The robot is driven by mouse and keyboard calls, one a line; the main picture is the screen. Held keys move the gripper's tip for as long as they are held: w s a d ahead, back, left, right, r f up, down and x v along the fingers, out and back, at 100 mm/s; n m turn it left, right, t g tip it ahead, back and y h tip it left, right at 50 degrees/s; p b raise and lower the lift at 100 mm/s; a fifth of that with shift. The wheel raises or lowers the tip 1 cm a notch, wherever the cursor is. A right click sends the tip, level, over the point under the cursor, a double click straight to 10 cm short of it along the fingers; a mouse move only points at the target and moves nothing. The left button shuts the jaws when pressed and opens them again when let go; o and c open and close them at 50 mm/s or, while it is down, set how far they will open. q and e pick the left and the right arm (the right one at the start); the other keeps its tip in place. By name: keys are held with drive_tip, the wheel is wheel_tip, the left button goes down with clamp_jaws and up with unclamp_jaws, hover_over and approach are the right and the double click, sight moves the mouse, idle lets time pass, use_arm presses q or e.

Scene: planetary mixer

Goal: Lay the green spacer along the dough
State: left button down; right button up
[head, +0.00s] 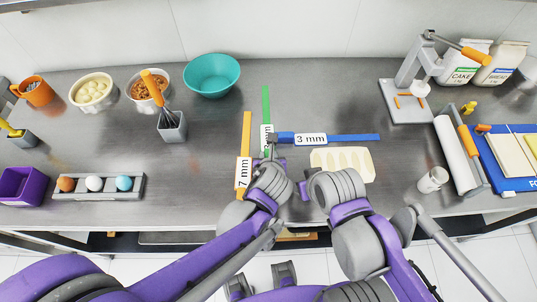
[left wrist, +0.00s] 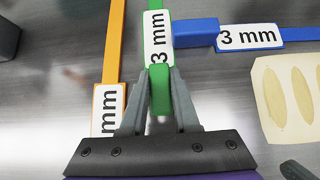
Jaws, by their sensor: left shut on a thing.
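The green spacer (head: 265,101) is a long strip with a white "mm" label, pointing away from me. It also shows in the left wrist view (left wrist: 160,88). My left gripper (head: 269,157) is shut on its near end; the fingers (left wrist: 160,80) sit on both sides of it. The dough (head: 342,164), a pale slab with several oval marks, lies to the right of my left gripper. It is partly visible in the left wrist view (left wrist: 288,95). My right gripper (head: 304,190) is near the dough's left side; its jaws are not clear.
An orange 7 mm spacer (head: 246,135) lies left of the green one. A blue 3 mm spacer (head: 350,137) lies behind the dough, its left end close to the green spacer.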

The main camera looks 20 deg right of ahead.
use_arm(q)
drive_tip(key=c, duration=0.7)
unclamp_jaws()
drive_tip(key=shift+o, duration=0.2)
drive_tip(key=shift+s+r, duration=0.15)
drive_tip(key=shift+r, duration=0.1)
use_arm(e)
drive_tip(key=shift+r, duration=0.15)
use_arm(q)
drive_tip(key=p+v, duration=0.2)
drive_tip(key=v, duration=0.9)
drive_tip(key=shift+s+r, duration=0.25)
use_arm(e)
drive_tip(key=shift+w+r, duration=0.2)
drive_tip(key=shift+r, duration=0.35)
drive_tip(key=shift+w+r, duration=0.2)
drive_tip(key=shift+r, duration=0.35)
use_arm(q)
drive_tip(key=shift+a, duration=0.15)
